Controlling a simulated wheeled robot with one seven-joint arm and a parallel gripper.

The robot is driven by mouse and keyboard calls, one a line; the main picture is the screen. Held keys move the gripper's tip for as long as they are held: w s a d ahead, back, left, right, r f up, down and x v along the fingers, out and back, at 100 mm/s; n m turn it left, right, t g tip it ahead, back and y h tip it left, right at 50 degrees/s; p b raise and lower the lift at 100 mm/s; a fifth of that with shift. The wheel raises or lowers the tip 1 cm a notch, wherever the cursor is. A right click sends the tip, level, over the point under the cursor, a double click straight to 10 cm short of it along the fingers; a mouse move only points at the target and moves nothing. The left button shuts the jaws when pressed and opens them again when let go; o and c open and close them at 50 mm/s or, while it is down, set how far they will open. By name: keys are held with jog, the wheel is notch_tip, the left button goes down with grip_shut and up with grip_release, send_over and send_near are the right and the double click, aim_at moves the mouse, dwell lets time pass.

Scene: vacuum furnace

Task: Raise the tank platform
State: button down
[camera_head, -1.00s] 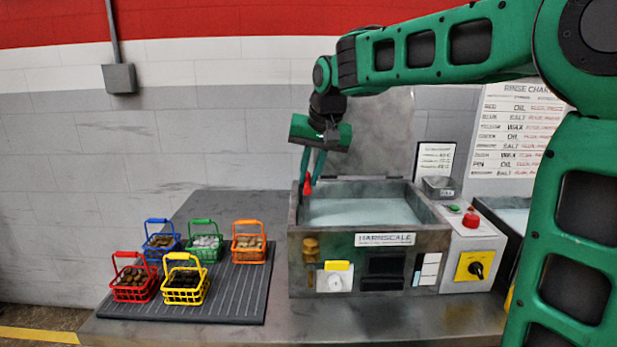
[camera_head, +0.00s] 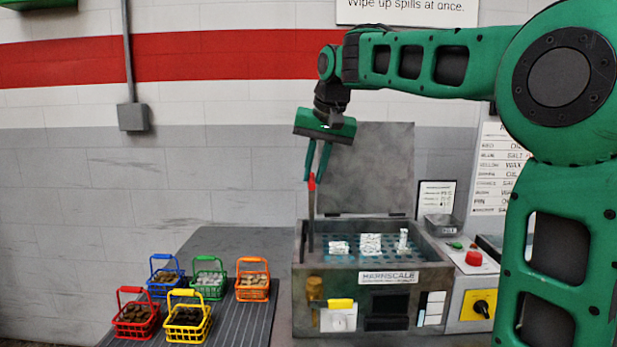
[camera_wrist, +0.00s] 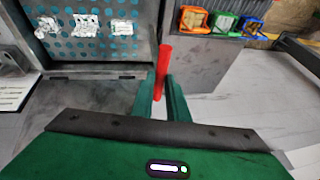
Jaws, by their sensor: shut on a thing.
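The tank (camera_head: 306,245) is an open grey metal box marked HARNSCALE, its lid upright behind it. The platform (camera_head: 345,262) shows inside near the rim, a plate with rows of bluish holes. Several whitish parts (camera_head: 370,245) stand on it. The platform also shows at the upper left of the wrist view (camera_wrist: 75,50). A lever with a red handle (camera_head: 311,183) rises upright at the tank's left side. My gripper (camera_head: 318,172) is shut on the red handle (camera_wrist: 162,70), with one green finger on each side of it.
Several coloured wire baskets (camera_head: 208,270) stand on a ribbed mat left of the tank. A control box with a red button (camera_head: 474,258) and a yellow switch plate (camera_head: 479,305) is on its right. A small metal bin (camera_head: 441,224) is at the back right.

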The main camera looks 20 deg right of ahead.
jog(key=c, duration=1.7)
grip_release()
jog(key=shift+r, duration=0.4)
jog(key=shift+f, duration=0.1)
jog(key=v, duration=1)
jog(key=shift+s+r, duration=0.15)
jog(key=shift+r, duration=0.2)
jog(key=s+d+f, duration=0.2)
jog(key=s+f, duration=0.2)
jog(key=f, duration=0.2)
jog(key=s+d+f+g, duration=0.1)
jog(key=s+d+f, duration=0.2)
jog(key=f, duration=0.3)
jog(key=s+d+f+m+g, duration=0.1)
jog(key=s+d+f, duration=0.2)
jog(key=s+f, duration=0.2)
jog(key=shift+s+d+f, duration=0.2)
jog(key=shift+s+f, duration=0.2)
jog(key=shift+f, duration=0.3)
jog(key=s+f+g, duration=0.1)
jog(key=s+f, duration=0.5)
jog(key=s, duration=0.1)
jog(key=s+d+f+g, duration=0.1)
jog(key=s+f, duration=0.6)
jog(key=s+d+f, duration=0.1)
jog(key=s+f, duration=0.5)
jog(key=s, duration=0.1)
jog(key=shift+f+g, duration=0.35)
jog(key=shift+g, duration=0.05)
